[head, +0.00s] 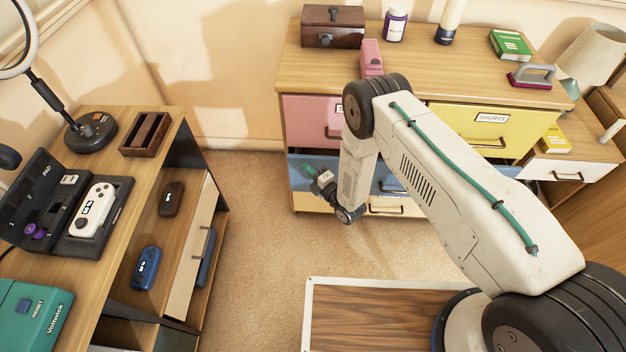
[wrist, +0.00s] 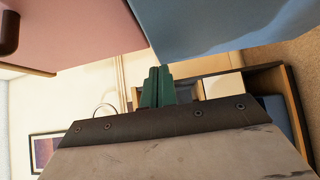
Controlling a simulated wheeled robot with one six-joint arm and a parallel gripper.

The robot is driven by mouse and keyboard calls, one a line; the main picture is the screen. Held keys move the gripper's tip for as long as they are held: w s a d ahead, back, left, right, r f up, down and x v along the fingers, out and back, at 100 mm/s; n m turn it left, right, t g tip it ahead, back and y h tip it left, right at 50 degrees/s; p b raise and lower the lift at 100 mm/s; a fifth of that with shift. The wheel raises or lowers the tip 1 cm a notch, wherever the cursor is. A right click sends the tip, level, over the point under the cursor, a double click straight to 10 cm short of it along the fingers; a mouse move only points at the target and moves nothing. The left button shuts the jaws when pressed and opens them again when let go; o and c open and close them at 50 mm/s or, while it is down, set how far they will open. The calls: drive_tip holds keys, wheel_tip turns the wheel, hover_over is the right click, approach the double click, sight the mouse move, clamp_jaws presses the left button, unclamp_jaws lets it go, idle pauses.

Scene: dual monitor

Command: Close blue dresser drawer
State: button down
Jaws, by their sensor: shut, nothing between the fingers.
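The blue drawer (head: 382,173) is the wide middle drawer of the wooden dresser, below the pink and yellow drawers. My arm hides much of its front in the head view. In the wrist view the blue panel (wrist: 225,25) fills the upper right and seems to stand out beyond the pink front; how far, I cannot tell. My gripper (head: 308,171) is at the left end of the blue drawer, with its green fingers shut and empty. The fingers (wrist: 157,88) show together in the wrist view, below the blue panel's corner; I cannot tell whether they touch it.
The pink drawer (head: 312,118) and yellow drawer (head: 482,130) are above, and a cream drawer (head: 385,206) is below. A wooden desk (head: 103,240) stands at the left. Carpet (head: 250,225) lies clear between desk and dresser. A wooden box (head: 332,28) and other items stand on the dresser top.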

sight(314, 159)
drive_tip(key=shift+w, duration=0.8)
drive_tip(key=w, duration=0.4)
drive_tip(key=shift+w+r, duration=0.15)
drive_tip(key=shift+w, duration=0.2)
drive_tip(key=shift+w+r, duration=0.1)
drive_tip(key=s, duration=0.4)
drive_tip(key=shift+s+a+f, duration=0.2)
drive_tip(key=shift+s+f, duration=0.1)
drive_tip(key=v, duration=1)
drive_tip(key=shift+s+d, duration=0.15)
